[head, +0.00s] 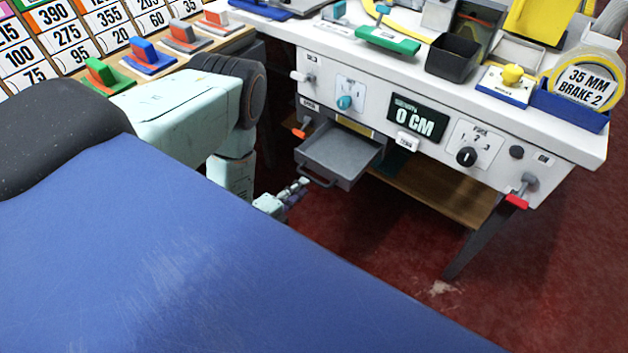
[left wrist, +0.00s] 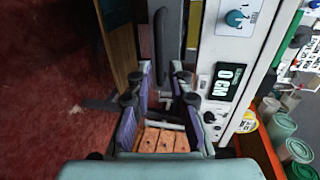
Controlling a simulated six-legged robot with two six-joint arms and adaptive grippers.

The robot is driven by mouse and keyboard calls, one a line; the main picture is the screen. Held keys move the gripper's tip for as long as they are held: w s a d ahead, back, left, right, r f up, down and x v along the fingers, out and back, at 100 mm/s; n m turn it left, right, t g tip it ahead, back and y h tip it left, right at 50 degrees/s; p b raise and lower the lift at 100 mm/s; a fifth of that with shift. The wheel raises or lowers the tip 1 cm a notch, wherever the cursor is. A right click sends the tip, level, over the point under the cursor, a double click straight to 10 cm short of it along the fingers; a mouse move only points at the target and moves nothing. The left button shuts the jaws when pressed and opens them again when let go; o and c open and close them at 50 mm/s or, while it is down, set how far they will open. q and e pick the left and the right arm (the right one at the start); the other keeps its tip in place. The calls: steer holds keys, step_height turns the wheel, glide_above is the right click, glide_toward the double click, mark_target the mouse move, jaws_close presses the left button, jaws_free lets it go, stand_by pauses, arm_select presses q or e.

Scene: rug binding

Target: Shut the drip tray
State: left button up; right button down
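The drip tray (head: 338,154) is a grey, shallow, empty drawer with a handle (head: 317,180) on its front. In the head view it sticks out from the white machine's front, pulled open. My left gripper (head: 298,190) is in front of the tray, low and close to its handle; I cannot tell from the head view whether they touch. In the left wrist view my left gripper (left wrist: 162,72) has its two fingertips apart with nothing held between them. The tray (left wrist: 172,25) and its dark handle (left wrist: 159,38) lie just ahead of the fingertips. My right gripper is not in view.
The white machine table (head: 560,150) carries a black bin (head: 453,56), a tape roll (head: 585,85) and a green block (head: 388,40). A wooden shelf (head: 440,190) sits under it. An orange-tipped lever (head: 300,132) is beside the tray. Red floor (head: 390,250) is open in front.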

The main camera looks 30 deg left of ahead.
mark_target(313, 178)
arm_select(q)
steer(key=b+x, duration=0.2)
steer(key=x, duration=0.4)
steer(key=shift+s, duration=0.1)
jaws_close()
stand_by(0.6)
